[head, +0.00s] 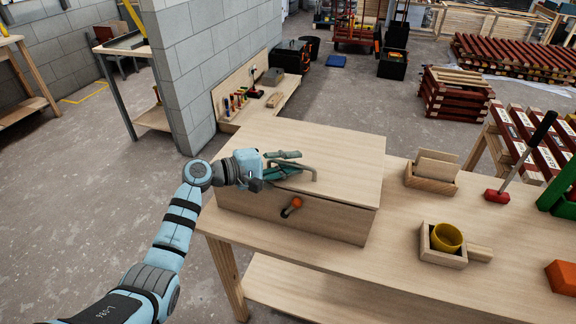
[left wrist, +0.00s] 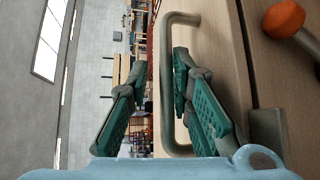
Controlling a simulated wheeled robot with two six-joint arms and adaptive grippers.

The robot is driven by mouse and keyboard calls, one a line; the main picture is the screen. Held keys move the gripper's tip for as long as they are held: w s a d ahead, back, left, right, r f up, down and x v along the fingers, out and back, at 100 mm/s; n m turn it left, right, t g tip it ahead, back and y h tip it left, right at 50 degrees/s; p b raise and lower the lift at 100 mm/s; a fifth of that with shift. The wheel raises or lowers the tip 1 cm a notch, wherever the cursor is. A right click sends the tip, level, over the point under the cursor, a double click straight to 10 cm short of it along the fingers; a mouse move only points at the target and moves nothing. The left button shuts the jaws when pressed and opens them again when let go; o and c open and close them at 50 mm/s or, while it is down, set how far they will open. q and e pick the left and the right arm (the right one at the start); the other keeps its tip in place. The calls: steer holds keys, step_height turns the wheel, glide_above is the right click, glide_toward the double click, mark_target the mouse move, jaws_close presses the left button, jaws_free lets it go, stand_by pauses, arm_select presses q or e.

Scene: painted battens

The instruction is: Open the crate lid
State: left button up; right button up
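The wooden crate (head: 325,217) stands at the left end of the workbench, with its flat lid (head: 325,143) down on it. A grey bar handle (head: 312,173) sits at the lid's front edge; it shows in the left wrist view (left wrist: 166,75) as a long bar. An orange-knobbed lever (head: 296,203) is on the crate's front, and the knob shows in the left wrist view (left wrist: 284,18). My left gripper (head: 290,161) is at the handle. Its fingers (left wrist: 156,70) are apart, one on each side of the bar; contact is not clear. My right gripper is out of view.
Right of the crate on the workbench (head: 400,255) are a wooden holder with boards (head: 432,177), a yellow cup (head: 446,237) in a wooden box, a red-headed tool (head: 497,196) and an orange block (head: 562,277). A block wall (head: 205,75) stands behind left.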

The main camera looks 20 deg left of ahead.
mark_target(268, 165)
arm_select(q)
steer(key=p+v, duration=0.2)
steer(key=v, duration=0.3)
steer(key=shift+s+a+r, duration=0.1)
steer(key=shift+s+a, duration=0.1)
steer(key=shift+a, duration=0.05)
steer(key=v, duration=1.1)
steer(key=shift+f+p, duration=0.2)
steer(key=shift+p, duration=0.1)
